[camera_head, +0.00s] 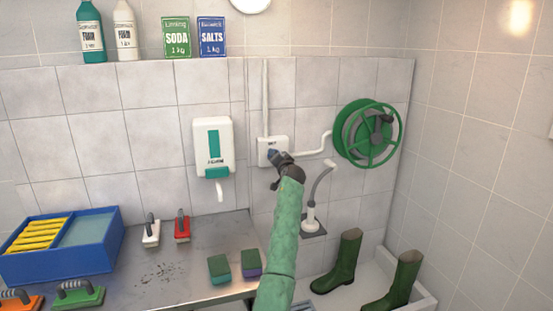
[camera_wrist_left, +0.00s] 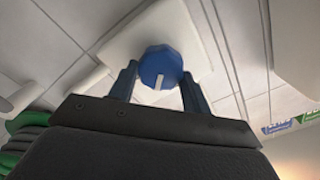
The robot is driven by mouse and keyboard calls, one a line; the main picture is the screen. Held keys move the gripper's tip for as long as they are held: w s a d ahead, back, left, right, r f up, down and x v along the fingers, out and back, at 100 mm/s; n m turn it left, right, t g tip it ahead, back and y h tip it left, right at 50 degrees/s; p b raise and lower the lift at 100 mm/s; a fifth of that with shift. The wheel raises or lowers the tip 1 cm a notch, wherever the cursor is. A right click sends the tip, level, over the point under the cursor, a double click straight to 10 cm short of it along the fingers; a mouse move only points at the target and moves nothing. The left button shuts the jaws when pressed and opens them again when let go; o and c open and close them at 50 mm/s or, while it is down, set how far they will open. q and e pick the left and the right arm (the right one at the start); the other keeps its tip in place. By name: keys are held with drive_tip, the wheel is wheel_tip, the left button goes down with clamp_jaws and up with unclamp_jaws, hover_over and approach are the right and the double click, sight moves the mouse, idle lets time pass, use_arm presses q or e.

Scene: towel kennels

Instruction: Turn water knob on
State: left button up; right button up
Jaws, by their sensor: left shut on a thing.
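The water knob (camera_wrist_left: 161,64) is blue and round, with a white mark pointing toward the lower edge of the left wrist view. It sits on a white wall box (camera_head: 266,145), right of the soap dispenser. My left gripper (camera_head: 276,157) is at the box. In the left wrist view its two fingers (camera_wrist_left: 160,88) are on either side of the knob, shut on it. In the head view the gripper hides most of the knob. My right gripper is not in view.
A white pipe leads from the box to a green hose reel (camera_head: 368,133) at right. A white tap-like fixture with a grey hose (camera_head: 312,214) stands below. A soap dispenser (camera_head: 213,147) hangs left. The counter (camera_head: 160,271) holds sponges, brushes and a blue tray (camera_head: 85,263).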

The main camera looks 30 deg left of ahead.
use_arm(q)
drive_tip(key=m+p, duration=0.1)
drive_tip(key=m, duration=0.3)
drive_tip(key=m+p, duration=0.2)
drive_tip(key=m, duration=0.2)
drive_tip(key=shift+w+d+f+m, duration=0.1)
drive_tip(key=shift+d+f+m, duration=0.1)
drive_tip(key=shift+m, duration=0.2)
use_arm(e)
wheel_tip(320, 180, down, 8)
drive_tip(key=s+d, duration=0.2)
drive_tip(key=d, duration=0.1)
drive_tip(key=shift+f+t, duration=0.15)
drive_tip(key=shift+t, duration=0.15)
use_arm(q)
drive_tip(key=o, duration=1)
drive_tip(key=shift+c, duration=0.2)
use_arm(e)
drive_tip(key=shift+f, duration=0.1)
